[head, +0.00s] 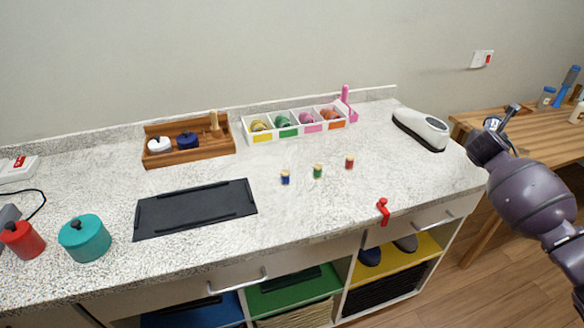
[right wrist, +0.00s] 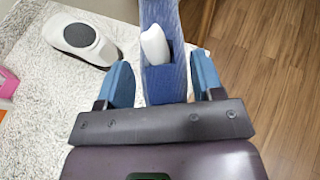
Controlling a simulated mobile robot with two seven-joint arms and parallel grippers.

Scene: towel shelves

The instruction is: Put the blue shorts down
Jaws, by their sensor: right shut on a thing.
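My right gripper (head: 498,118) is at the right of the head view, above the gap between the counter's right end and the wooden desk. In the right wrist view its two blue fingers (right wrist: 163,72) stand on either side of a narrow blue strip with a woven look, the blue shorts (right wrist: 164,88). The gripper is shut on them. A white rounded piece (right wrist: 154,45) shows in the middle of the blue. The shorts' full shape is not visible. My left gripper is in neither view.
The white speckled counter (head: 290,215) has bare room at its middle right. A white-and-black device (head: 421,129) sits near its right end, beside the gripper. A red clamp (head: 383,210) is at the front edge. The wooden desk (head: 540,138) holds bottles.

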